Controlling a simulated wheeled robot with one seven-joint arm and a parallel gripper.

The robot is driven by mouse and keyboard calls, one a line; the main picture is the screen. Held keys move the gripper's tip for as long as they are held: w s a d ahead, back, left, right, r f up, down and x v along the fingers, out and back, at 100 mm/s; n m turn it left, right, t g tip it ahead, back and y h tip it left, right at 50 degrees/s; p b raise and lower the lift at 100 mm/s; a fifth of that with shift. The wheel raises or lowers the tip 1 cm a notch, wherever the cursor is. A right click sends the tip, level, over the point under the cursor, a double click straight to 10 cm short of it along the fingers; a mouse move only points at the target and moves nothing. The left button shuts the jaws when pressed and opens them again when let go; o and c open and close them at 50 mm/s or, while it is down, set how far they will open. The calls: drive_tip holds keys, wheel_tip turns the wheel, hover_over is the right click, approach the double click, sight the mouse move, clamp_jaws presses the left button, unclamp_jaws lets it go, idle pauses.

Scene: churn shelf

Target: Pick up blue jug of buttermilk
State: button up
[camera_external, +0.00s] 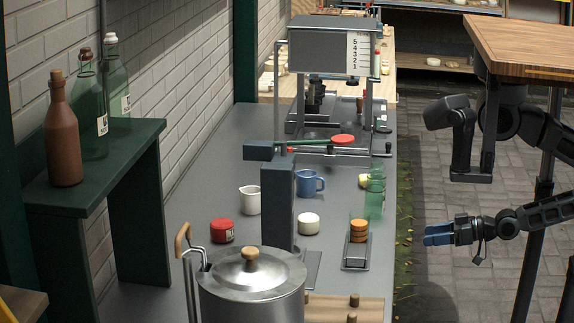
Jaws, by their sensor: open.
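The blue jug (314,186) stands upright on the grey counter, with its handle to the left. It is just right of a dark upright post and behind a small white round item. Its contents cannot be made out. My gripper (428,236) has blue fingertips and is open and empty. It is off the counter's right edge, nearer the camera and well to the right of the jug, not touching anything.
The dark post (280,205) stands beside the jug. A white jug (250,201), red tin (222,231) and white round item (309,223) are nearby. A metal churn (250,290) is in front.

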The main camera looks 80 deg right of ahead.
drive_tip(key=w+d+r+m+t+h+p, duration=0.1)
drive_tip(key=w+r+m+t+h, duration=0.15)
drive_tip(key=w+r, duration=0.4)
drive_tip(key=w+r+m+t+h+p, duration=0.1)
drive_tip(key=w+r+m, duration=0.25)
drive_tip(key=w, duration=0.65)
drive_tip(key=w+d+r+m+t+h+p, duration=0.15)
drive_tip(key=w+r+m, duration=0.25)
drive_tip(key=w, duration=0.4)
drive_tip(key=w+a+r+n+t+y+p, duration=0.1)
drive_tip(key=w+a+r+n+y+p, duration=0.15)
drive_tip(key=w+r+n+y, duration=1.7)
drive_tip(key=m+g+h+b, duration=0.4)
drive_tip(key=m+g+h, duration=0.8)
drive_tip(key=g, duration=0.5)
approach(320, 179)
wheel_tip(320, 179, down, 3)
drive_tip(key=n, duration=0.2)
drive_tip(key=shift+m+h, duration=0.25)
drive_tip(key=x, duration=0.3)
drive_tip(key=w+x, duration=0.1)
drive_tip(key=x, duration=0.3)
drive_tip(key=shift+p, duration=0.3)
